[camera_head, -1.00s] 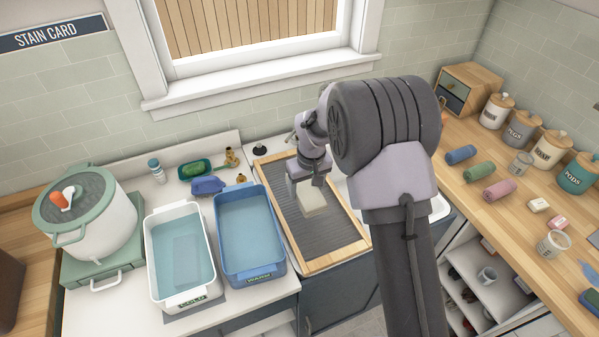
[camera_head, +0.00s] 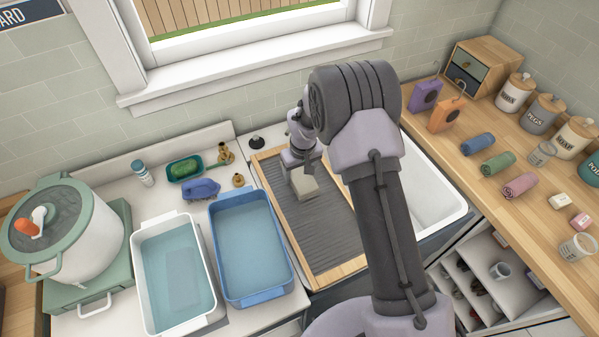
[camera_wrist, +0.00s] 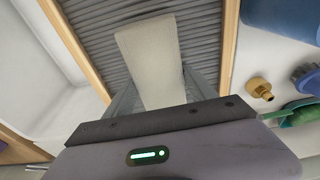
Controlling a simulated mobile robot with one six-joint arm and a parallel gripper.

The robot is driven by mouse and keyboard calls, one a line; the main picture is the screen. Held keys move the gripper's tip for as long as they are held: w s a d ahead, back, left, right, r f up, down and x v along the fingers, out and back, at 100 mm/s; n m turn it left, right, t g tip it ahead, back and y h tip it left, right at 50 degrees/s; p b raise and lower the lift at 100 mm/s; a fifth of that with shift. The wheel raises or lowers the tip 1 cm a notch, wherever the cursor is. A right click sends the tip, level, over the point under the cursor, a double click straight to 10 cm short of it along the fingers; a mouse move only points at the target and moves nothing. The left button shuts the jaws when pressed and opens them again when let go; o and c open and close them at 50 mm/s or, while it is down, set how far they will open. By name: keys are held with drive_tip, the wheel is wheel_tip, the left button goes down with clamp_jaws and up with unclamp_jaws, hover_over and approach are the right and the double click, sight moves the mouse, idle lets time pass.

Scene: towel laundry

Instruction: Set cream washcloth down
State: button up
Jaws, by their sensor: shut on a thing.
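The cream washcloth (camera_head: 304,187) is a small folded block at the tip of my gripper (camera_head: 299,172). It also shows in the wrist view (camera_wrist: 150,60), between the two grey fingers of my gripper (camera_wrist: 163,90). My gripper is shut on the cloth over the ribbed grey washboard (camera_head: 318,240) with its wooden frame. Whether the cloth touches the ribs is hard to tell.
A blue basin (camera_head: 288,288) and a white basin (camera_head: 204,318) of water stand left of the washboard, with a lidded pot (camera_head: 95,245) farther left. A white sink (camera_head: 440,195) lies to the right. Rolled cloths (camera_head: 498,163) lie on the right counter.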

sight(305, 180)
drive_tip(key=shift+f, duration=0.1)
drive_tip(key=o, duration=1.5)
drive_tip(key=s+d+r+m+t, duration=0.15)
drive_tip(key=s+r, duration=0.25)
drive_tip(key=r, duration=0.6)
drive_tip(key=s+d+r+m+p, duration=0.1)
drive_tip(key=s+d+r, duration=0.15)
drive_tip(key=r, duration=0.75)
drive_tip(key=s+d+r+m, duration=0.1)
drive_tip(key=s+r, duration=0.3)
drive_tip(key=r, duration=0.6)
drive_tip(key=s+d+r+m+t, duration=0.1)
drive_tip(key=s+r, duration=0.1)
drive_tip(key=s, duration=0.5)
drive_tip(key=s+d+r+m+y, duration=0.1)
drive_tip(key=s+r+m, duration=0.1)
drive_tip(key=s, duration=0.5)
drive_tip(key=s+r+m+t, duration=0.1)
drive_tip(key=s+r+m, duration=0.1)
drive_tip(key=s, duration=0.5)
drive_tip(key=shift+d+r+m+t, duration=0.1)
drive_tip(key=shift+d+m+t, duration=0.15)
drive_tip(key=shift+d+t, duration=0.15)
